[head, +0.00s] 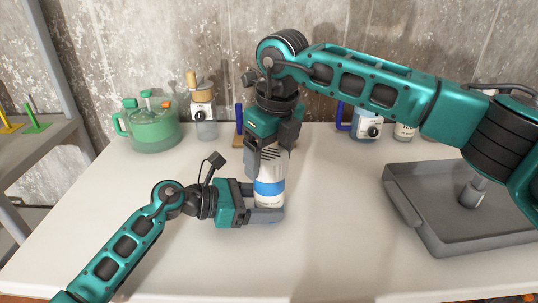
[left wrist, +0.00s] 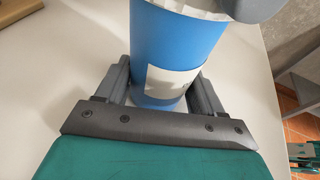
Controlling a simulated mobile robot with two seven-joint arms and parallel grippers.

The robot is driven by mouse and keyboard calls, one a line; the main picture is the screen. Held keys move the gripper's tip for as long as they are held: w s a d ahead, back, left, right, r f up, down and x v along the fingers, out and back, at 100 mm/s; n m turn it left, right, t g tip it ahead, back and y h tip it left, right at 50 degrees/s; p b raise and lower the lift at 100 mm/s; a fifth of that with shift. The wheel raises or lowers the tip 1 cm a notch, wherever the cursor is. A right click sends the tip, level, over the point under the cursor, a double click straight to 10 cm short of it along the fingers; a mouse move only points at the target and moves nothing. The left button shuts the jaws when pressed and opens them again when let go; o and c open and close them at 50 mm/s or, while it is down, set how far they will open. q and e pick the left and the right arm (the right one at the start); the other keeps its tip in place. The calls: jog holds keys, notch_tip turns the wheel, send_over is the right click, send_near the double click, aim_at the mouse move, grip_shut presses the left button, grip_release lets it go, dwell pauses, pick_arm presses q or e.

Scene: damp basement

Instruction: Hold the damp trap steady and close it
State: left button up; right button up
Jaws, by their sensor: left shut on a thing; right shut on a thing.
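The damp trap (head: 269,188) stands upright on the white table, a white and blue cylinder with a label. In the left wrist view its blue body (left wrist: 177,48) fills the middle, with a whitish rim at the top. My left gripper (head: 266,214) is shut around its lower part from the left, one finger on each side. My right gripper (head: 268,158) comes down from above and is shut at the trap's top. What exactly its fingers hold there is mostly hidden by the gripper; a grey part of it shows at the top of the left wrist view.
A grey tray (head: 430,232) lies at the right. The table's front middle is clear.

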jog(key=m, duration=0.3)
jog(key=m+h, duration=0.1)
jog(key=m, duration=0.3)
jog(key=shift+a+r+t, duration=0.1)
jog(key=shift+t, duration=0.2)
jog(key=m+h, duration=0.1)
jog(key=m, duration=0.5)
jog(key=shift+m, duration=0.3)
jog(key=o, duration=0.8)
jog(key=n+y, duration=0.1)
jog(key=n, duration=0.4)
jog(key=shift+n, duration=0.3)
jog(key=n, duration=0.3)
jog(key=shift+n+y, duration=0.3)
jog(key=n, duration=0.4)
jog(key=shift+n, duration=0.3)
jog(key=shift+c, duration=0.5)
